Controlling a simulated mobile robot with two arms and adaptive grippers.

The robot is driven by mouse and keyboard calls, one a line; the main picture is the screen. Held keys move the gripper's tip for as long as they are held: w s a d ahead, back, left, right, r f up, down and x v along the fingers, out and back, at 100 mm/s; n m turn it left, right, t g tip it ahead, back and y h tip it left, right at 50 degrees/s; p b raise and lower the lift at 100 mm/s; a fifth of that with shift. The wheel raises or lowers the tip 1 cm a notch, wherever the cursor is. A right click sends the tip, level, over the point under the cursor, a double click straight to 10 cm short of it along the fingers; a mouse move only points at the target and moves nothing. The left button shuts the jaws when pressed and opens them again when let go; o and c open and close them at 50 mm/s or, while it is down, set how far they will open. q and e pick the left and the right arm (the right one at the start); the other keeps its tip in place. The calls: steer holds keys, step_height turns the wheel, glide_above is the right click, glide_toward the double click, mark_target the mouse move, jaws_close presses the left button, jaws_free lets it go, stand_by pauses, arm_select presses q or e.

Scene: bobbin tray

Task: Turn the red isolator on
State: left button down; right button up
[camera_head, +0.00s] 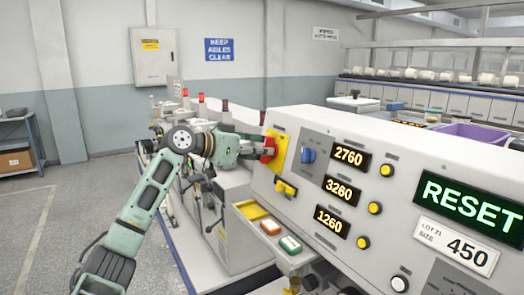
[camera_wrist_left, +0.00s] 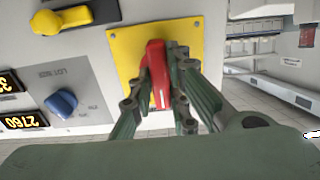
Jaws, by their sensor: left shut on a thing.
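The red isolator (camera_head: 268,146) is a red handle on a yellow plate (camera_head: 280,142) at the left end of the grey control panel. In the left wrist view, the red handle (camera_wrist_left: 157,70) stands close to upright in the picture, against the yellow plate (camera_wrist_left: 123,44). My left gripper (camera_head: 264,152) comes in from the left and is shut on the handle. Its fingers (camera_wrist_left: 160,80) lie on both sides of the handle in the left wrist view and hide parts of it. My right gripper is not in view.
A blue knob (camera_head: 308,155) and a yellow lever (camera_head: 286,188) sit beside the isolator on the panel. The displays read 2760, 3260, 1260 and RESET. A small tray with yellow, orange and green items (camera_head: 270,227) sticks out below. Open floor lies at left.

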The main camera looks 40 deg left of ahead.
arm_select(q)
steer(key=shift+f, duration=0.15)
steer(key=c, duration=1.7)
jaws_free()
steer(key=shift+s, duration=0.1)
steer(key=v, duration=1.2)
